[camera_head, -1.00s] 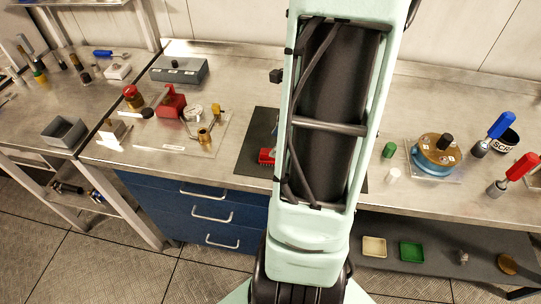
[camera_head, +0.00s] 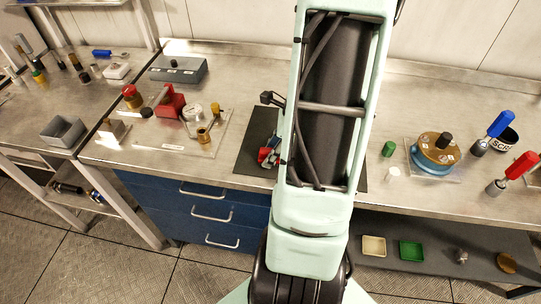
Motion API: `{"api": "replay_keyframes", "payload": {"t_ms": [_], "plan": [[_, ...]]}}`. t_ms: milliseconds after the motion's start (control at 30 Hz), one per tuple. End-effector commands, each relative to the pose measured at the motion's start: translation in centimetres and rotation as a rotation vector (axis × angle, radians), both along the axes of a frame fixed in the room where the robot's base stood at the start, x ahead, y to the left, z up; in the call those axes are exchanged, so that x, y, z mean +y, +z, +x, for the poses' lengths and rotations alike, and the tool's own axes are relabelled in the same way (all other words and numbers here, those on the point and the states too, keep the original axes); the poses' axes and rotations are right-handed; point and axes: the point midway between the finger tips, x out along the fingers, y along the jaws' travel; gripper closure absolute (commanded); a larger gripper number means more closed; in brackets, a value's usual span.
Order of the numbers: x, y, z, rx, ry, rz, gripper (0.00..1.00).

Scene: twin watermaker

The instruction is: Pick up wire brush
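I cannot pick out a wire brush with certainty. A small red object (camera_head: 264,155) lies on the dark mat (camera_head: 258,125), partly hidden by my arm, with a dark and bluish piece beside it. I cannot tell what these are. My pale green arm stands in front of the middle of the bench and hides much of the mat. A small black part of my arm shows at its left side, above the mat. My gripper's fingers cannot be made out behind the arm.
A blue-handled tool (camera_head: 492,131) and a red-handled tool (camera_head: 514,174) stand at the right, by a round brown and blue device (camera_head: 436,152). A red device (camera_head: 170,103) and a grey box (camera_head: 180,70) stand at the left. Bare bench shows behind the mat.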

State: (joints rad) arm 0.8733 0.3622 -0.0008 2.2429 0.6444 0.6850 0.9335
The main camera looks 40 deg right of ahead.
Motion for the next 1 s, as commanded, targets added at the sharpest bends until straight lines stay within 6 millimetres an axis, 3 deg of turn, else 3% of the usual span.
{"api": "replay_keyframes", "payload": {"t_ms": [33,233,667,933,1000], "plan": [[0.0,0.0,0.0,0.000,0.000,0.000,0.79],[0.0,0.0,0.0,0.000,0.000,0.000,1.00],[0.0,0.9,0.0,0.000,0.001,0.000,1.00],[0.0,3.8,0.1,-0.001,0.001,0.000,1.00],[0.2,5.1,-1.0,-0.001,-0.002,0.001,1.00]]}}
